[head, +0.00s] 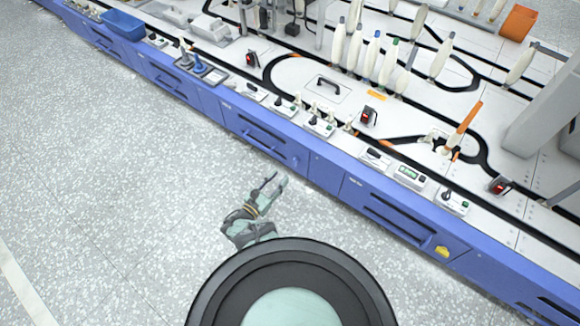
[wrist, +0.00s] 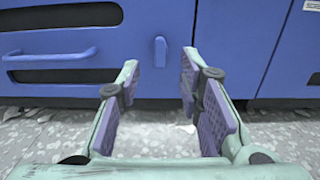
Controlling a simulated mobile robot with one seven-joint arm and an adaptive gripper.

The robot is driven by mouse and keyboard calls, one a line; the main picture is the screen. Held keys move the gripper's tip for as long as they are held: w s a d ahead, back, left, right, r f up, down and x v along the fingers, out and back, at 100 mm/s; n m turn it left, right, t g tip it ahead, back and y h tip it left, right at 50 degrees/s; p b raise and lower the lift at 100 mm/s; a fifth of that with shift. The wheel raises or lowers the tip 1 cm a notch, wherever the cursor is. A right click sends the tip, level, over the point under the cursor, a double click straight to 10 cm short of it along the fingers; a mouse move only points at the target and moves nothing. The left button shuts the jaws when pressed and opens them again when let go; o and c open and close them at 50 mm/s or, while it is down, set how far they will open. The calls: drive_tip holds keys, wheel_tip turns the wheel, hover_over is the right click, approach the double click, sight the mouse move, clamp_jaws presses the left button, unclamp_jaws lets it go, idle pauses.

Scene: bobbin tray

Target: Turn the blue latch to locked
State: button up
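The blue latch (wrist: 160,51) is a small upright bar on the blue cabinet front, and it stands vertical in the wrist view. My gripper (wrist: 160,82) is open and empty. Its two purple-padded fingers are spread, with the latch framed between them and farther off, apart from both. In the head view my gripper (head: 271,185) is over the speckled floor, just short of the blue cabinet front. The latch is too small to make out for certain in the head view.
A blue bar handle (wrist: 50,55) sits left of the latch below a dark slot. A panel seam runs to its right. The long blue cabinet (head: 250,125) carries a white worktop with bobbins and small devices. Open floor (head: 120,190) lies in front.

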sight(294, 162)
drive_tip(key=b+x, duration=0.2)
drive_tip(key=x, duration=0.7)
drive_tip(key=shift+f, duration=0.1)
drive_tip(key=shift+c, duration=0.3)
clamp_jaws()
